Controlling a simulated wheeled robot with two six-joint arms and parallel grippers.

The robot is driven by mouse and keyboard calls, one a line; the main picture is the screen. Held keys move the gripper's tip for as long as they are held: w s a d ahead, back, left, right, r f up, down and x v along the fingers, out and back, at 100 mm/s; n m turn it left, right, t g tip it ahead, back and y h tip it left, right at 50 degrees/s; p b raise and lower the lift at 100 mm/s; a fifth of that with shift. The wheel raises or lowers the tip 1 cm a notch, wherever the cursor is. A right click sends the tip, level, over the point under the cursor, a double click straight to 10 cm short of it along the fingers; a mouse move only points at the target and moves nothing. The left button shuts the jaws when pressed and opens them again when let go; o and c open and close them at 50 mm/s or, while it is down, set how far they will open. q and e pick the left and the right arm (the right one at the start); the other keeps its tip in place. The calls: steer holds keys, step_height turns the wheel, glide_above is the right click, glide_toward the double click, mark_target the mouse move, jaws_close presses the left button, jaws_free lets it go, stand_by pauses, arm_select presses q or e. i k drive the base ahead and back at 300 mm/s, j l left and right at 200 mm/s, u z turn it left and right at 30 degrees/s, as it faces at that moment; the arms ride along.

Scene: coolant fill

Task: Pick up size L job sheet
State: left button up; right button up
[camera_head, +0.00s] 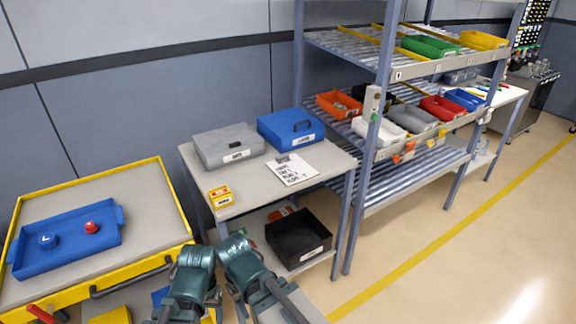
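A white sheet on a clipboard (292,170) lies flat on the grey table, in front of the blue case. It carries a few lines of dark writing, too small to read, so I cannot tell its size letter. Its clip is at the far edge. Two teal links of my arms show at the bottom of the view, near the table's front left corner and well apart from the sheet. Neither gripper's fingers can be seen.
On the table (250,199) are a grey case (229,150), a blue case (291,128) and a small yellow box (220,196). A black bin (298,240) stands below. A yellow-edged cart with a blue tray (68,240) is left. A bin rack (384,75) stands right; floor is clear front right.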

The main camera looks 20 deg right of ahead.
mark_target(292, 169)
steer(key=i+j+z, duration=0.1)
steer(key=i+z, duration=0.25)
steer(key=i+j+z, duration=0.1)
steer(key=z, duration=0.25)
steer(key=i+j+z, duration=0.2)
steer(key=z, duration=0.15)
